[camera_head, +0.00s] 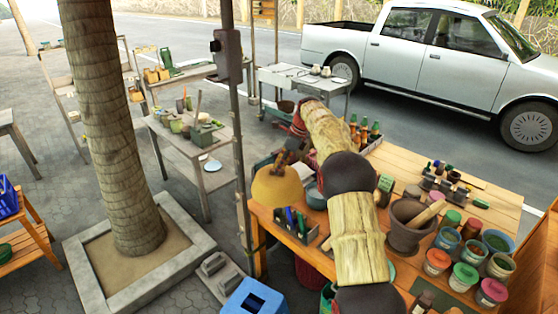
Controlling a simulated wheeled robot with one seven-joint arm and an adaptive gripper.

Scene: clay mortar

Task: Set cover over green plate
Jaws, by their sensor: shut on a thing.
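A yellow dome-shaped cover (277,188) is at the left end of the wooden table, its lower edge near the table's corner. My gripper (284,163) is above it, shut on its top. I cannot tell whether the cover rests on anything or hangs just above the table. A sliver of a teal-green round thing (391,270) shows beside my arm near the table's front; it may be the green plate, but my arm hides most of it.
The wooden table (486,208) holds a stone mortar with pestle (411,224), several paint pots (465,276), a dark tool caddy (296,228) and a blue-grey bowl (316,198). A metal post (238,130) stands left of the cover. A blue bin (255,299) stands below.

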